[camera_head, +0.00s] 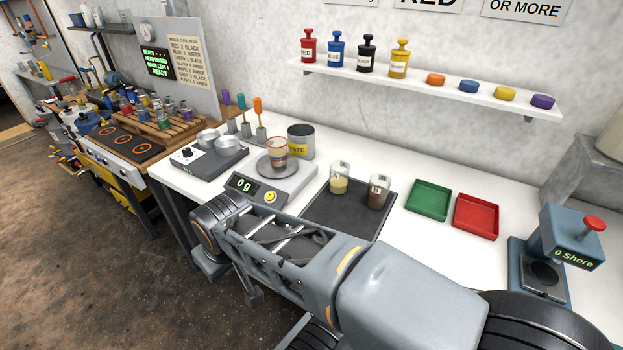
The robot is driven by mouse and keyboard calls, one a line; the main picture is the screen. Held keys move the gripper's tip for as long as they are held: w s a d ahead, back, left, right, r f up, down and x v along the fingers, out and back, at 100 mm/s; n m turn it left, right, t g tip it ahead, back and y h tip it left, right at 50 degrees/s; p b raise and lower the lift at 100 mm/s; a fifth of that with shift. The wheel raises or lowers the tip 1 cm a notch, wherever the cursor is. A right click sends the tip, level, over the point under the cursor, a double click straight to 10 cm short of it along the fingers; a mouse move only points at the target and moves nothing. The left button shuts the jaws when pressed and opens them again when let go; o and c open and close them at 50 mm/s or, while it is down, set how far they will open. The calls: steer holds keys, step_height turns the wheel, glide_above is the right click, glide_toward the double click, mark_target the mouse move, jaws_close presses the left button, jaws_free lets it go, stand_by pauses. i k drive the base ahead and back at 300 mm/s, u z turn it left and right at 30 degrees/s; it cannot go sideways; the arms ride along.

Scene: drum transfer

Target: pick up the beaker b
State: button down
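Two small clear beakers with white labels stand upright on a dark mat (322,217) on the white bench. The left beaker (339,180) holds pale yellow material. The right beaker (377,194) holds dark brown material, and its label may read B, but it is too small to be sure. My arm reaches across the front of the bench, its far end left of the mat. What seems to be part of my gripper (250,292) shows below the arm, apart from both beakers. The arm hides most of it, so its opening cannot be seen.
A scale (243,185) reading 0 g carries a clear cup (277,152) left of the mat; a grey can (301,140) stands behind. A green tray (429,200) and a red tray (475,216) lie right, before a blue hardness tester (570,238). A shelf (420,86) hangs above.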

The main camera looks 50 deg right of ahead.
mark_target(378, 192)
steer(key=z, duration=2.2)
